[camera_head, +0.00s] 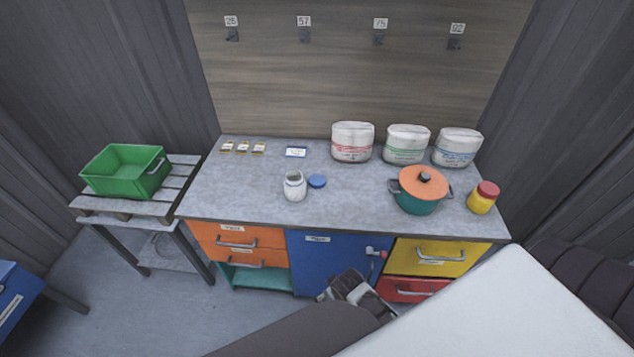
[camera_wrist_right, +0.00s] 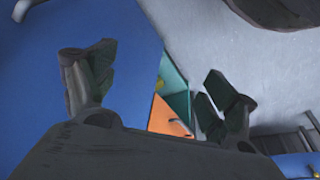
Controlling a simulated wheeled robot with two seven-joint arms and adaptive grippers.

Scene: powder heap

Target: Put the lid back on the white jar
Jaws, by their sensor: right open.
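The white jar (camera_head: 295,187) stands upright on the grey worktop near its front, with its mouth uncovered. A round blue lid (camera_head: 317,181) lies flat on the worktop just right of the jar. My right gripper (camera_head: 347,286) is low in front of the blue cabinet door, below the worktop edge and away from jar and lid. In the right wrist view the gripper (camera_wrist_right: 157,72) has its fingers spread with nothing between them. My left gripper is not in view.
A teal pot (camera_head: 418,198) with an orange lid and a yellow jar (camera_head: 482,198) with a red lid stand at right. Three white containers (camera_head: 352,142) line the back right. A green crate (camera_head: 126,172) sits on a side table. The worktop's left front is clear.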

